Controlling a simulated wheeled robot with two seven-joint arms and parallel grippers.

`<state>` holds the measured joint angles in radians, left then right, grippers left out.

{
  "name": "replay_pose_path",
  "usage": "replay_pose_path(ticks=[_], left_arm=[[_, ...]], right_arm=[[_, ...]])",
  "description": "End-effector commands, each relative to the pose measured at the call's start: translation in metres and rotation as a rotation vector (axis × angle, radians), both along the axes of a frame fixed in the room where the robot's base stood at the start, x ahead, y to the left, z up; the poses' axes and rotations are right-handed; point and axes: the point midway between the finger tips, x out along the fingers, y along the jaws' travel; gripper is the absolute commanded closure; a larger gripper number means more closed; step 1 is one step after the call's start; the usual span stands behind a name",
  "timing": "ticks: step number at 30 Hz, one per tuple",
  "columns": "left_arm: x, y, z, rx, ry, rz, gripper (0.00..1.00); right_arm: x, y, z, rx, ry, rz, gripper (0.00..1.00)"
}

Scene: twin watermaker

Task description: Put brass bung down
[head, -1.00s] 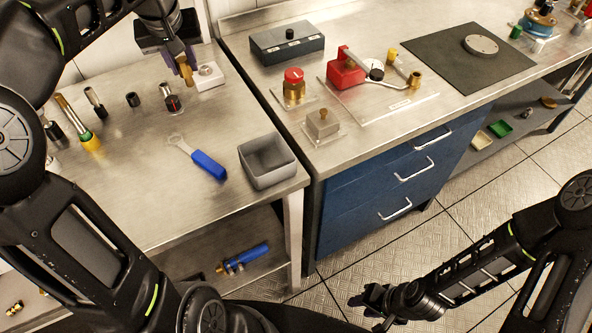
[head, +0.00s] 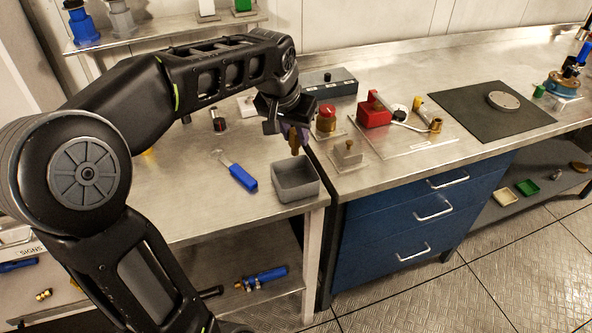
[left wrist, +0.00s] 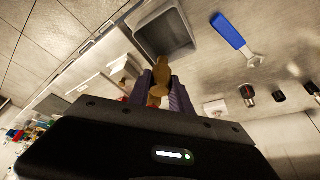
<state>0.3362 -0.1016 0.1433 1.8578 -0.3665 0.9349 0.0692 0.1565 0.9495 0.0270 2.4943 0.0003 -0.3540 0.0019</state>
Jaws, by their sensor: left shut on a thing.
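My left gripper (head: 289,134) is shut on the brass bung (head: 294,146). It holds the bung in the air, just above the back of the grey open bin (head: 296,193) in the head view. In the left wrist view the bung (left wrist: 159,82) sits between the two purple-grey fingers, and the grey bin (left wrist: 165,45) lies just beyond its tip. The bin looks empty. My right gripper is not in the head view.
A blue-handled wrench (head: 240,176) lies left of the bin. On the right bench stand a block with a knob (head: 347,156), a red-topped brass fitting (head: 325,122) and a red clamp (head: 374,113). A dark mat (head: 470,112) lies farther right.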

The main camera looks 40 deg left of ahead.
Motion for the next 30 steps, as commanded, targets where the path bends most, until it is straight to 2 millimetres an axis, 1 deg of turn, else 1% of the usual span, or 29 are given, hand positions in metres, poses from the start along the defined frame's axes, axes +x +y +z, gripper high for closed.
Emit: replay_pose_path(ticks=[10, 13, 22, 30], left_arm=[[-0.001, 0.0, -0.054, -0.001, 0.006, 0.001, 1.0], [0.0, 0.001, -0.06, 0.0, 0.002, 0.002, 1.0], [0.0, 0.0, -0.063, 0.0, 0.003, 0.002, 1.0], [-0.001, 0.0, -0.095, -0.002, 0.005, 0.002, 1.0]], right_arm=[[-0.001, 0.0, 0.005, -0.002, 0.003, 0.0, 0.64], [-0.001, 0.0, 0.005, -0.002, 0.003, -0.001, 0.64], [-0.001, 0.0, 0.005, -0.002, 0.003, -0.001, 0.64], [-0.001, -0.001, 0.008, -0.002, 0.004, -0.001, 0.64]])
